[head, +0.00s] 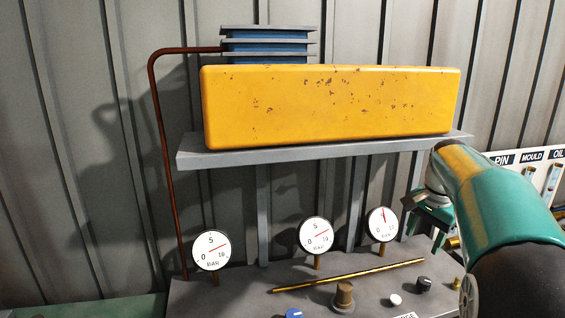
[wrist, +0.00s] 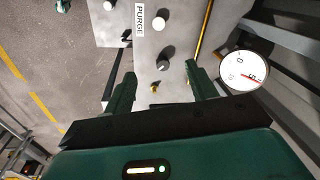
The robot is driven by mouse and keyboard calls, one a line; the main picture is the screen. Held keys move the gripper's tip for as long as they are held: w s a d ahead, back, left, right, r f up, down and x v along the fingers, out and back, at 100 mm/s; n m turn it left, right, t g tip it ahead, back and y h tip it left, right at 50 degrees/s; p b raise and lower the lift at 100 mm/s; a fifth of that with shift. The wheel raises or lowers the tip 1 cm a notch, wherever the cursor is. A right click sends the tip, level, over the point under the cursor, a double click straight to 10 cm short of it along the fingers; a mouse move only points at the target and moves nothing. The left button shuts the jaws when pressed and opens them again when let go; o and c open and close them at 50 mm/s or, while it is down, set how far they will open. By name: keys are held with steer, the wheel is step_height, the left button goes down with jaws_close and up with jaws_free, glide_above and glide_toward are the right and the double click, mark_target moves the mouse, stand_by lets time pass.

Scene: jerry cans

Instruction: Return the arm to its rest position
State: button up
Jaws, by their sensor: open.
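My gripper (wrist: 160,88) is open in the wrist view, with its two dark green fingers apart and nothing between them. Beyond the fingers lies a grey panel with a small brass fitting (wrist: 155,88), a dark knob (wrist: 162,66) and a white knob (wrist: 159,24). In the head view my gripper (head: 432,222) is at the right, above the right end of the panel (head: 240,300), partly hidden by my teal and yellow arm. The arm reaches in from the right edge.
A yellow rusted box (head: 330,105) rests on a grey shelf (head: 300,154) above the panel. Three round gauges (head: 211,250) stand along the panel, with a brass rod (head: 350,276) in front. A labelled white board (head: 550,172) is at the right. A brown pipe (head: 160,130) runs down the left.

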steer(key=s+a+r+n+t, duration=0.1)
steer(key=s+a+r+n, duration=0.2)
steer(key=s+a, duration=0.45)
steer(key=s+a+f+n+t, duration=0.1)
steer(key=s+a+f+n, duration=0.1)
steer(key=s, duration=0.4)
steer(key=s+a+f+n+t, duration=0.1)
steer(key=s+a+f+n, duration=0.2)
steer(key=s, duration=0.4)
steer(key=s+a+f+n+t, duration=0.1)
steer(key=s+a+f+n, duration=0.1)
steer(key=s+a, duration=0.4)
steer(key=shift+s+f+n, duration=0.25)
steer(key=shift+s+n, duration=0.2)
steer(key=shift+n, duration=0.45)
stand_by(2.1)
